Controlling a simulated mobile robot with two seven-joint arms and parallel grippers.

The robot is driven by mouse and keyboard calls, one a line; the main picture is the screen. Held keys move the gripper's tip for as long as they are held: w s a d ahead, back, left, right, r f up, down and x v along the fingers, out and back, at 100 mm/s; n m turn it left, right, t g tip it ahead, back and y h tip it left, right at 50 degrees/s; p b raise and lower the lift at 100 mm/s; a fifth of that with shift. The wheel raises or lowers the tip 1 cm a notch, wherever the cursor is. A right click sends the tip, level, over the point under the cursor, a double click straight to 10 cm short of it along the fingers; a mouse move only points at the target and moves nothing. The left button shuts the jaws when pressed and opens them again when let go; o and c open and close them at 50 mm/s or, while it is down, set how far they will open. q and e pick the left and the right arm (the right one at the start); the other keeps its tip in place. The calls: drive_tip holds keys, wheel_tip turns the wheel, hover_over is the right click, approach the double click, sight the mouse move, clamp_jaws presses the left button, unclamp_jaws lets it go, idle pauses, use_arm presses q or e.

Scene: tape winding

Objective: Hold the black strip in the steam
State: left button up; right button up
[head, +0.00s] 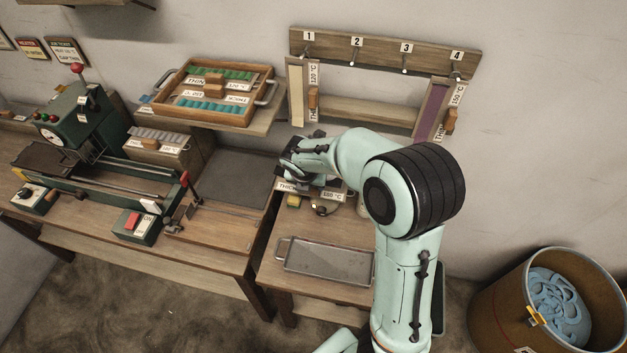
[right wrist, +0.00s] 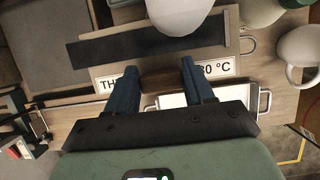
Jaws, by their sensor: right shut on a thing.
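The black strip (right wrist: 125,46) lies across the upper part of the right wrist view. It is mounted along a holder with a brown wooden grip (right wrist: 163,81) and white labels reading "TH…" and "…80 °C". My right gripper (right wrist: 162,74) is shut on the wooden grip. A pale rounded shape (right wrist: 180,12) covers part of the strip; I cannot tell whether it is steam. In the head view my right arm hides most of the strip, and the holder's label (head: 332,196) shows below the wrist. My left gripper is not in view.
A metal tray (head: 325,262) lies on the table's front. A wall rack (head: 382,52) has hooks numbered 1 to 4, with a cream strip (head: 297,90) and a purple strip (head: 432,110) below. A bin (head: 500,310) of blue scraps stands right.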

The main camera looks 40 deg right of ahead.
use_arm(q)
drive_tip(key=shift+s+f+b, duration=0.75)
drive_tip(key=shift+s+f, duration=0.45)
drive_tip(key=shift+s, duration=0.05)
use_arm(e)
drive_tip(key=s+a+r, duration=0.1)
drive_tip(key=s+a, duration=0.5)
drive_tip(key=a, duration=0.1)
drive_tip(key=shift+a+r, duration=0.3)
drive_tip(key=shift+a, duration=0.1)
